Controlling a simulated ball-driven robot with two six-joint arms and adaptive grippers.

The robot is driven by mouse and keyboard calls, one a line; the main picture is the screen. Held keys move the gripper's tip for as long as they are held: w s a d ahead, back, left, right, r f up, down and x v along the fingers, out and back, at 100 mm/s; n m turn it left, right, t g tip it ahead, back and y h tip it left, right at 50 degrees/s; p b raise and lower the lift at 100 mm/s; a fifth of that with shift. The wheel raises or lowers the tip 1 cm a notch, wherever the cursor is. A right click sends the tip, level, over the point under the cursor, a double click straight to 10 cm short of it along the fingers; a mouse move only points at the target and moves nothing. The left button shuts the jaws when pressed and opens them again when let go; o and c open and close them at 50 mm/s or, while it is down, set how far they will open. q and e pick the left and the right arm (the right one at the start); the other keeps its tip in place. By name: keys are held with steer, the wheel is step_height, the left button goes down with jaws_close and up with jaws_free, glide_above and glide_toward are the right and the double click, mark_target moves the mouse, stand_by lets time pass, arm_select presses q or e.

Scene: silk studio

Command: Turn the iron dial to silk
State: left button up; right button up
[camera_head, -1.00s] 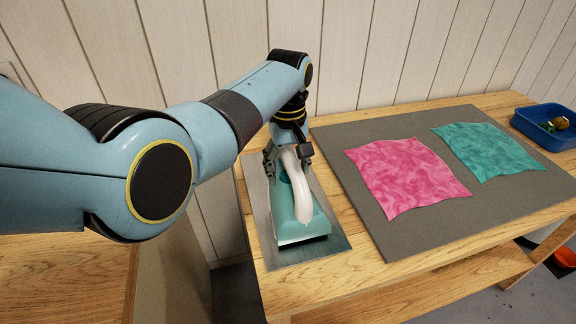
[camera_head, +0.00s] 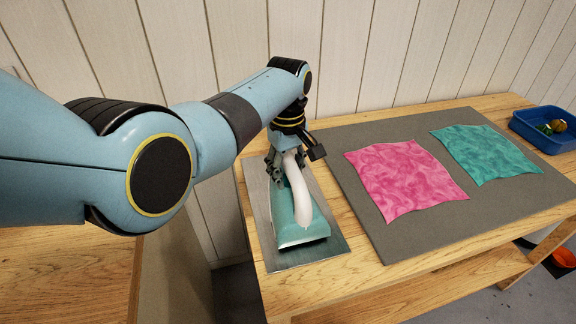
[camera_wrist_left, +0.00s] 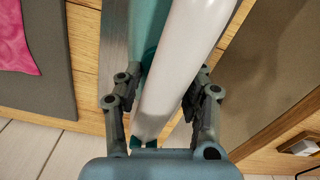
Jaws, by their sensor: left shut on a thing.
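The iron (camera_head: 301,233) has a teal body and a white handle (camera_head: 301,190). It lies on a grey metal plate (camera_head: 264,243) on the wooden table. My left gripper (camera_head: 285,176) points down at the iron's far end, shut at the dial under the handle. The dial itself is hidden now by the fingers and the handle. In the left wrist view the white handle (camera_wrist_left: 180,65) runs between the two fingers of my left gripper (camera_wrist_left: 165,98) and covers what they grip. My right gripper is not in view.
Right of the iron a grey mat (camera_head: 365,205) bears a pink cloth (camera_head: 405,178) and a teal cloth (camera_head: 487,153). A blue tray (camera_head: 545,138) with small items stands at the far right. A plank wall rises close behind the table.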

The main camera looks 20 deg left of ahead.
arm_select(q)
steer(key=o, duration=1.1)
step_height(320, 180, up, 12)
steer(key=shift+o, duration=0.3)
